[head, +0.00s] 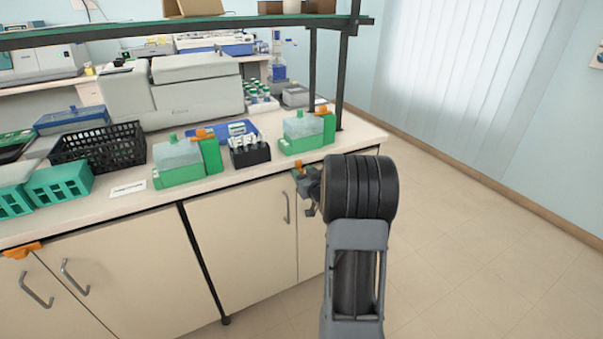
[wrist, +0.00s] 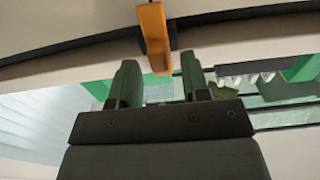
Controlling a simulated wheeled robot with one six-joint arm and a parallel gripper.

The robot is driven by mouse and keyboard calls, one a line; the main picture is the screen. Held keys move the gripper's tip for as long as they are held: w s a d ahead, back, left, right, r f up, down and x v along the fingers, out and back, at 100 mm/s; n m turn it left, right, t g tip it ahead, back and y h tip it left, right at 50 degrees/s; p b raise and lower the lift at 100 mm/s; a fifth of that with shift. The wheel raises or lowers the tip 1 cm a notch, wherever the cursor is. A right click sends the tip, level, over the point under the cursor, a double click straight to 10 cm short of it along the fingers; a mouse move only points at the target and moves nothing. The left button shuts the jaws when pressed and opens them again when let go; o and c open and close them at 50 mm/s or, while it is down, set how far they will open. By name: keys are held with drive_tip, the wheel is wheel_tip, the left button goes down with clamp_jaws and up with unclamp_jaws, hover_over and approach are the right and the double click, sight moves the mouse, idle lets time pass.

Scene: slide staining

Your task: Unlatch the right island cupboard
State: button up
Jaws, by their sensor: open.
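The right island cupboard (head: 240,238) has pale doors below the counter, and a grey bar handle (head: 286,207) shows on its left door. My arm hides part of its right door. A small orange latch (head: 297,167) sits at the top of the doors, just under the counter edge. In the wrist view the latch (wrist: 153,30) is an orange bar on a dark mount, its end near the gap between my fingertips. My gripper (head: 309,190) is beside the latch; in the wrist view (wrist: 158,72) its fingers are apart with nothing held. I cannot tell whether they touch the latch.
The left cupboard has its own orange latch (head: 22,250). Green staining boxes (head: 178,162), a black vial rack (head: 249,152) and a black basket (head: 98,148) stand on the counter above. The floor (head: 470,240) to the right is clear.

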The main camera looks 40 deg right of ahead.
drive_tip(key=shift+w, duration=0.5)
drive_tip(key=shift+c, duration=0.2)
clamp_jaws()
